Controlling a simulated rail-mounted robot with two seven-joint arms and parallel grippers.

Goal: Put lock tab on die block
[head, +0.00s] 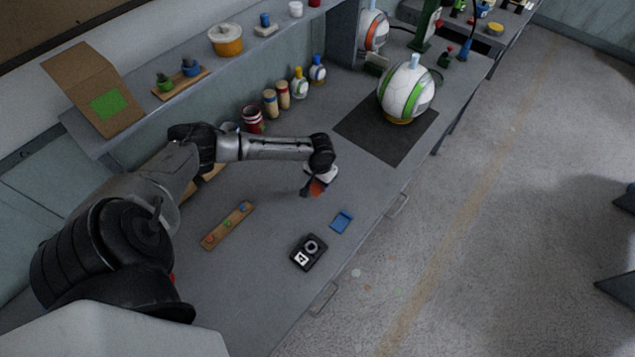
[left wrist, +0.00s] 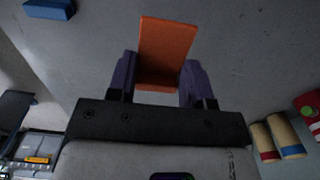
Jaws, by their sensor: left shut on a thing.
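My left gripper (head: 313,188) is shut on an orange angled plate, which looks like the lock tab (left wrist: 165,50). The plate stands up between the purple fingers in the left wrist view, and it shows as a small orange patch in the head view (head: 318,187). The gripper is over the middle of the grey bench. A black block with a round metal part and a white label, which looks like the die block (head: 308,252), lies near the bench's front edge. It is apart from the gripper, below it in the picture. My right gripper is not in view.
A small blue tray-like piece (head: 341,222) lies near the black block. A wooden strip with coloured knobs (head: 228,225) lies to the left. A green-and-white ball (head: 405,92) stands on a dark mat (head: 370,140). Bottles and cans line the back under a shelf (head: 190,75).

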